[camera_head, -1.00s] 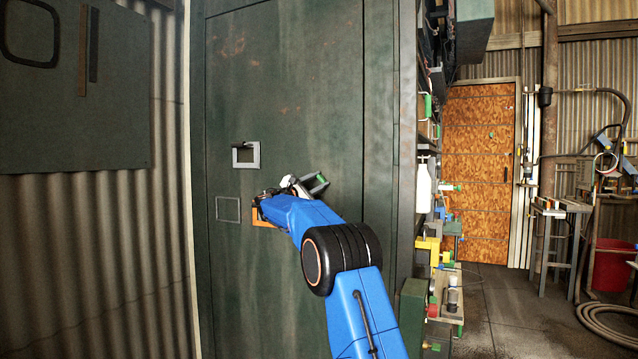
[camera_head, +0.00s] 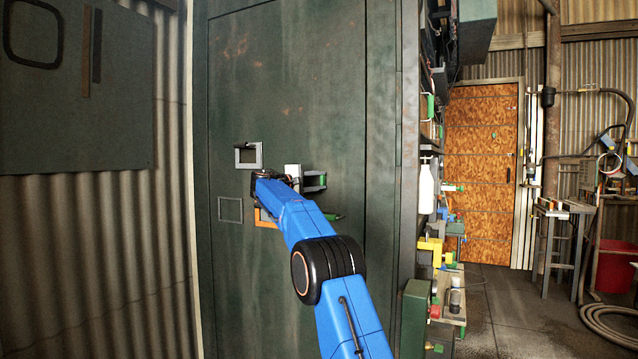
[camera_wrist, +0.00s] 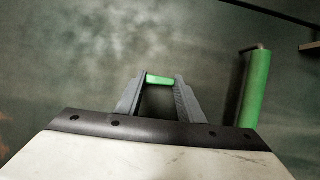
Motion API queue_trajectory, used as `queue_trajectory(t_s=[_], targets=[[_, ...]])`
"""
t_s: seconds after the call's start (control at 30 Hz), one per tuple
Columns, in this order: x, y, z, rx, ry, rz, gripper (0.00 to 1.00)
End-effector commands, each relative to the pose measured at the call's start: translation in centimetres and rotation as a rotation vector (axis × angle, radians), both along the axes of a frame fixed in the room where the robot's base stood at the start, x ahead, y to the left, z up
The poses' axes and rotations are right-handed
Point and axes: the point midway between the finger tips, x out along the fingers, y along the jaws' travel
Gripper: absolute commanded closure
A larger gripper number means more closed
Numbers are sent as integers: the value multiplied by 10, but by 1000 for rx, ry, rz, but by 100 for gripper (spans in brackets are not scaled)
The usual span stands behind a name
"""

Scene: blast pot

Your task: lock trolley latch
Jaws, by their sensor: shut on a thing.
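My gripper (camera_wrist: 160,96) has its two grey fingers closed on a short green bar (camera_wrist: 160,80), which spans between the fingertips. A longer green cylindrical handle (camera_wrist: 255,88) on a dark mount stands to the right in the wrist view, apart from the fingers. A green piece (camera_head: 333,216) also shows just below my gripper in the head view. I cannot tell which green part is the trolley latch.
A grey square frame (camera_head: 248,143) is on the panel left of my gripper, with a thin outlined square (camera_head: 230,209) below. An orange square (camera_head: 265,218) is partly hidden by my arm. Shelves with bottles and tools (camera_head: 440,250) stand right of the panel; a wooden door (camera_head: 482,170) is behind.

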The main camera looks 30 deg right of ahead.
Motion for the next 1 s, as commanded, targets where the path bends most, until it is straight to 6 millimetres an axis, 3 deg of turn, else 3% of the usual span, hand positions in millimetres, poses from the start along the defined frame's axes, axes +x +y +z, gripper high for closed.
queue_trajectory(t_s=[0.6,0.63,0.7,1.0], targets=[[0,-1,-1,28,-33,-1,88],[0,-1,-1,28,-33,-1,61],[0,-1,-1,28,-33,-1,47],[0,1,0,27,-33,0,47]])
